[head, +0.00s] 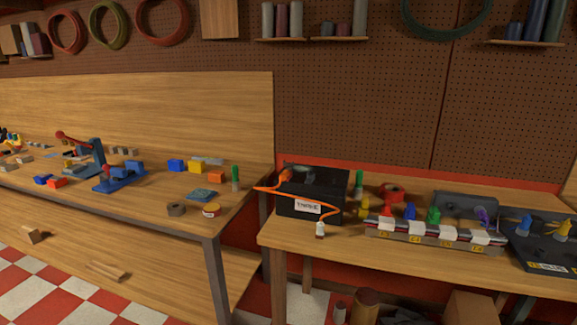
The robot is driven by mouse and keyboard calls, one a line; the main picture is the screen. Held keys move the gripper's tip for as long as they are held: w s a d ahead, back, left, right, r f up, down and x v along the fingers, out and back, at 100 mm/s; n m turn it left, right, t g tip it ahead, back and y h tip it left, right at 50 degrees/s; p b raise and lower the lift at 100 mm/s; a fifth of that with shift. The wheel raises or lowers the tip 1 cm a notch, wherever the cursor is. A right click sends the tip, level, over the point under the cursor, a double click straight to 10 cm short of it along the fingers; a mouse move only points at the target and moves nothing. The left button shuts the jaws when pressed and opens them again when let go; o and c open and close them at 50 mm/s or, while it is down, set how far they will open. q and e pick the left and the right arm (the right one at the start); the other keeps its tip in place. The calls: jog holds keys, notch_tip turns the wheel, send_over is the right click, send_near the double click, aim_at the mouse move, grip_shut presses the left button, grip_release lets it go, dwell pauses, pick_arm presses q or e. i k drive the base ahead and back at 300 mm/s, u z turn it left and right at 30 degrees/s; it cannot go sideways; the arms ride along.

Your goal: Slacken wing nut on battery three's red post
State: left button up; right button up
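A black box-shaped battery (318,187) stands at the left end of the right-hand bench. Its white label (308,207) seems to read "THREE", but the print is too small to be sure. An orange cable (300,198) loops across its front and reaches left past its side. A small red-orange part (285,174) shows at its top left corner. I cannot make out a wing nut there, nor whether it is tight or loose. Neither of my grippers is in view.
A light strip (430,234) carries several coloured knobs right of the battery. A dark case (545,243) with blue and yellow knobs sits at the far right. A small white bottle (320,230) stands before the battery.

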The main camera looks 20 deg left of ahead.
aim_at(288, 166)
jog(key=k, duration=1.35)
jog(key=u, duration=0.6)
jog(key=i, duration=1.45)
jog(key=z, duration=0.7)
jog(key=i, duration=0.5)
jog(key=z, duration=0.55)
